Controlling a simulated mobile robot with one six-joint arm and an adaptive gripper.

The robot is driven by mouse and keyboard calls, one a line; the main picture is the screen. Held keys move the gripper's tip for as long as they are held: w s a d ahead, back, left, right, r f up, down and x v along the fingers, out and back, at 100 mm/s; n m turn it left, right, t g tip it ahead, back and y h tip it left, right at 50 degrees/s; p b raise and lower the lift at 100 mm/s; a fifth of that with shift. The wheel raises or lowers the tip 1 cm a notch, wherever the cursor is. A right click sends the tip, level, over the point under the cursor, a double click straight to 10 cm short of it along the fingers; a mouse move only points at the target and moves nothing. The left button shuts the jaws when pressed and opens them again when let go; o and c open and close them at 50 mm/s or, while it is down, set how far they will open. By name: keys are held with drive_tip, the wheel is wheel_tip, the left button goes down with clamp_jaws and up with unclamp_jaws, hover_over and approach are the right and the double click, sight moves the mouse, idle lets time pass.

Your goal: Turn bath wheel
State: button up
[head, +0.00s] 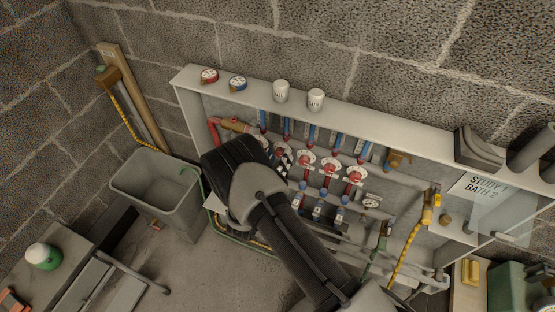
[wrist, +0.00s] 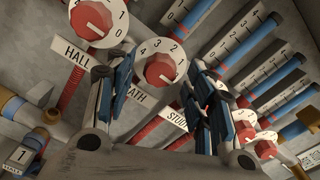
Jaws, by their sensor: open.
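The bath wheel (wrist: 160,68) is a red knob on a white numbered dial in the wrist view. Its label (wrist: 133,99) is partly covered by a finger and shows only "ATH". My gripper (wrist: 161,80) is open, with one blue-padded finger left of the wheel and the other right of it. Whether the pads touch the wheel cannot be told. In the head view my gripper (head: 283,160) is over the left part of the row of wheels, and my arm hides some of them. A card (head: 487,187) at the right reads "STUDY 1" and "BATH 2".
The hall wheel (wrist: 96,20) is left of the bath wheel, and the study label (wrist: 178,121) is to its right. Further red wheels (wrist: 243,132) follow there. Blue-banded tubes (wrist: 262,78) rise close behind. A grey bin (head: 158,187) stands left of the cabinet (head: 360,116).

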drive_tip(key=shift+w, duration=0.15)
drive_tip(key=c, duration=1.1)
drive_tip(key=shift+o, duration=0.2)
